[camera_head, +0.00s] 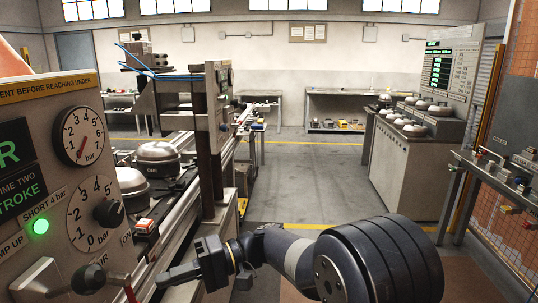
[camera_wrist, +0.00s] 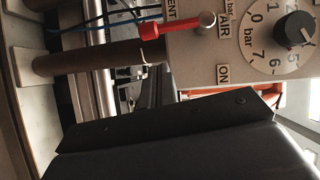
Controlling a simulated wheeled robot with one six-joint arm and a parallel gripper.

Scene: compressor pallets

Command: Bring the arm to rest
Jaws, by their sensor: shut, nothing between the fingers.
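My gripper (camera_head: 166,278) is shut and empty at the lower middle of the head view, its fingers pointing left. My arm reaches in from the lower right, with a thick dark joint nearest the camera. The gripper hangs in front of the conveyor's near side, just right of the control panel (camera_head: 50,140). In the wrist view, a dark part of my gripper (camera_wrist: 170,140) fills the bottom, and the fingertips cannot be made out clearly.
The panel's dial (camera_wrist: 268,35) and red-handled lever (camera_wrist: 175,28) are close by in the wrist view. Domed compressors (camera_head: 157,158) sit on the conveyor at left. A grey cabinet (camera_head: 400,165) and a side bench (camera_head: 490,180) stand right. The floor (camera_head: 310,180) between is open.

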